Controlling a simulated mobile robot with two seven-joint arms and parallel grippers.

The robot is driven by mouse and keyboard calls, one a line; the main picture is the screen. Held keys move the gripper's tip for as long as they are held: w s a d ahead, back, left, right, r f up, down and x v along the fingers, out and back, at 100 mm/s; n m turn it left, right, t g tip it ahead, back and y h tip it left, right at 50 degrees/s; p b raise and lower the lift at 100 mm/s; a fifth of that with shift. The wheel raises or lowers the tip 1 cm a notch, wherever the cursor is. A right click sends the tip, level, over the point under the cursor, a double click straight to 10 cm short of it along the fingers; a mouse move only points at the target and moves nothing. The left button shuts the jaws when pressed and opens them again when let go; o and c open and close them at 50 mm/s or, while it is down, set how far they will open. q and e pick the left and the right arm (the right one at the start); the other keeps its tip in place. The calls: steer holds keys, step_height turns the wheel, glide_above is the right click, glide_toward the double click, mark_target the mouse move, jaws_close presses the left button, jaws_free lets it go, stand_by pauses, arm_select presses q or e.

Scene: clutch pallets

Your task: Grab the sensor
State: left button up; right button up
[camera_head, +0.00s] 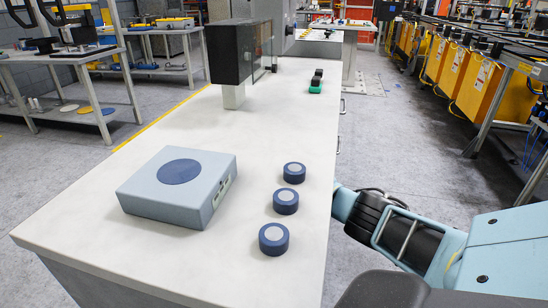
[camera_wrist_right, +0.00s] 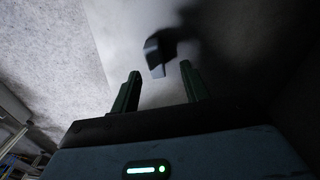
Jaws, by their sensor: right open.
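No part is labelled as the sensor, so I cannot tell for certain which it is. Three short dark-blue cylinders with grey tops (camera_head: 285,202) stand in a row near the right edge of the white table. A light-blue box (camera_head: 176,190) with a dark-blue disc on top lies left of them. My right arm comes in at the table's right edge, with its fingers not visible in the head view. In the right wrist view my right gripper (camera_wrist_right: 160,90) is open, its fingers apart. A small dark blue-grey object (camera_wrist_right: 158,56) shows ahead, between the fingertips and apart from them. My left gripper is out of view.
A black box (camera_head: 236,52) on a pale stand rises from the back of the white table (camera_head: 90,245). A small green and black item (camera_head: 315,84) lies at its far right. The middle of the table is bare. Yellow bins (camera_head: 460,72) line the right side.

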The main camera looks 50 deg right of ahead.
steer(key=shift+s+d+f+b, duration=0.15)
steer(key=shift+f+b, duration=0.3)
steer(key=shift+f, duration=0.7)
steer(key=shift+s+d+f+b, duration=0.1)
steer(key=shift+s+f+b, duration=0.25)
steer(key=shift+f, duration=0.75)
steer(key=shift+w+a+f, duration=0.1)
steer(key=shift+w+f, duration=0.05)
steer(key=shift+f, duration=0.25)
steer(key=shift+r, duration=0.1)
steer(key=shift+c, duration=1.2)
jaws_close()
steer(key=shift+r, duration=0.1)
